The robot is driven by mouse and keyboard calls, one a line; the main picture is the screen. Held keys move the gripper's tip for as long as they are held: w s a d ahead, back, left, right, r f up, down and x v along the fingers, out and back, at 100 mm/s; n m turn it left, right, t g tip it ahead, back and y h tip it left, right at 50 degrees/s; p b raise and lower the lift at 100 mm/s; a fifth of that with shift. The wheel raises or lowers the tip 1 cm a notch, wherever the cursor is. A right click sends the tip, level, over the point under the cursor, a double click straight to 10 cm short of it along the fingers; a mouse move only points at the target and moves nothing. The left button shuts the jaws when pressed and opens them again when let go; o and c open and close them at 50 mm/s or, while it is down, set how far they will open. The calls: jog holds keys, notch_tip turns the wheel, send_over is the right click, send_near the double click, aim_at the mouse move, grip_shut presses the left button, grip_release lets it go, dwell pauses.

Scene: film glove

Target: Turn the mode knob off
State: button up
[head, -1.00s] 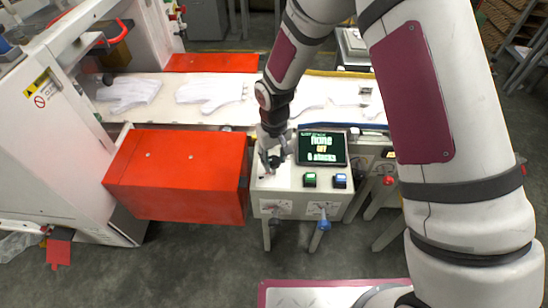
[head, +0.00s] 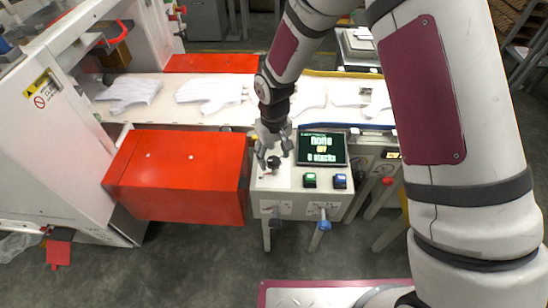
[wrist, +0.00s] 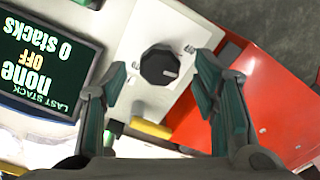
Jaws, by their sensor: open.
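The black mode knob (wrist: 160,66) sits on a light plate on the control panel, with a pale pointer mark on its right side in the wrist view. In the head view the knob (head: 273,162) shows just below my gripper (head: 272,148). In the wrist view my gripper (wrist: 163,85) is open, with one finger on each side of the knob's near side and clear gaps to it. The screen (wrist: 40,62) shows upside down in the wrist view; it reads "LAST STACK none OFF 0 stacks". The screen (head: 321,149) stands right of the knob in the head view.
A green button (head: 310,180) and a blue button (head: 340,181) sit right of the knob. A red box (head: 178,175) stands close on the left. White gloves (head: 210,93) lie on the conveyor (head: 170,110) behind. A blue-handled valve (head: 323,222) is on the front.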

aim_at(274, 161)
notch_tip(274, 161, up, 10)
jog(key=shift+r, duration=0.15)
dwell(0.6)
jog(key=s+d+r+m+t, duration=0.1)
jog(key=s+d+r, duration=0.4)
jog(key=r, duration=0.4)
jog(key=s+d+r+m+t, duration=0.1)
jog(key=s+d+r, duration=0.2)
jog(key=d+r, duration=0.5)
jog(key=s+d+r+m+t, duration=0.1)
jog(key=s+d+r, duration=0.2)
jog(key=s, duration=0.4)
jog(key=s+d+r+m+t, duration=0.2)
jog(key=s+d+r, duration=0.1)
jog(key=s, duration=0.5)
jog(key=shift+s+d, duration=0.15)
jog(key=shift+d, duration=0.4)
